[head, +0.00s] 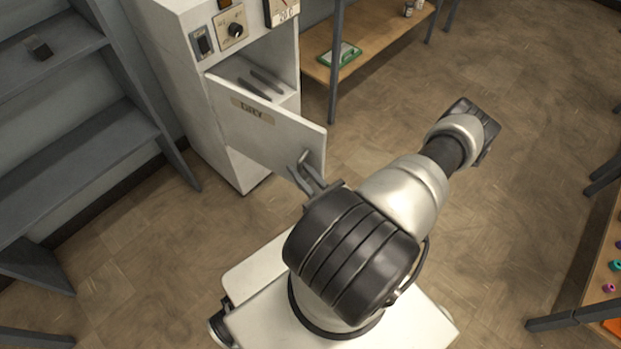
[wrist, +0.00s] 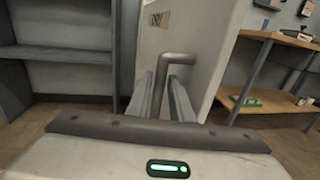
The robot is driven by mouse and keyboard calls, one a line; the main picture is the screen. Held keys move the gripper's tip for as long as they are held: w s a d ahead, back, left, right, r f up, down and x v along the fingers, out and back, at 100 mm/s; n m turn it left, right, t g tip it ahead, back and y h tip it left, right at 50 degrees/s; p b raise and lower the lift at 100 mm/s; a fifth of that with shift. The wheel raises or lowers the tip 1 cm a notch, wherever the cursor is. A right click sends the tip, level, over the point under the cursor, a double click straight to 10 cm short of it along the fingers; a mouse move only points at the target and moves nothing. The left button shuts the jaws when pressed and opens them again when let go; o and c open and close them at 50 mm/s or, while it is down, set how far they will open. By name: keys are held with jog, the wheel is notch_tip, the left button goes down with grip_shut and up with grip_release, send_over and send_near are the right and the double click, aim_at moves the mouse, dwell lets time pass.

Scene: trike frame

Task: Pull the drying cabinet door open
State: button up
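The white drying cabinet (head: 178,70) stands at the upper left of the head view. Its door (head: 262,130), with a tan "DRY" label, stands part open and swung out from its left side. An opening shows above the door, with two dark strips inside. The grey bar handle (head: 303,160) is near the door's free edge. My gripper (head: 309,182) is at this handle. In the wrist view, the handle (wrist: 177,58) passes down between my two fingers (wrist: 167,90), which appear closed on it. The door (wrist: 195,45) rises just beyond.
Grey shelving (head: 70,150) stands left of the cabinet. A wooden bench (head: 375,40) with a green-edged item (head: 340,55) is behind, right of the cabinet. Another table (head: 606,270) with small coloured parts is at the right edge. Open floor (head: 500,200) lies between.

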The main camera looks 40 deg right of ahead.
jog(key=s, duration=1.7)
jog(key=shift+p, duration=0.4)
